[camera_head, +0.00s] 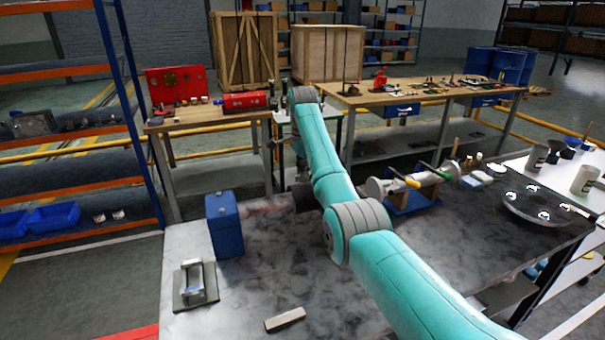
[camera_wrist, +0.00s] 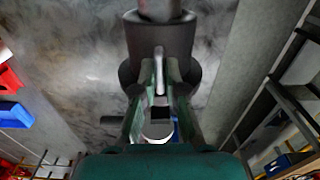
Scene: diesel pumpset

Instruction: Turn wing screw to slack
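In the wrist view a dark round body (camera_wrist: 160,35) fills the top middle. A narrow pale grey upright piece (camera_wrist: 158,66), which looks like the wing screw seen edge-on, stands out from it. My gripper (camera_wrist: 159,82) points at it, with one greenish finger on each side and a gap between them. The fingers look apart from the piece, but I cannot tell whether they touch it. In the head view my arm covers most of a dark cylinder (camera_head: 304,196) on the grey bench (camera_head: 255,275). The gripper fingers and the wing screw cannot be made out there.
A blue box (camera_head: 225,224), a small plate with a handle (camera_head: 195,284) and a pale block (camera_head: 285,319) lie on the bench's left part. A pale cylinder on a blue stand (camera_head: 402,199) and a round flange (camera_head: 540,204) are to the right. Bare bench lies between.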

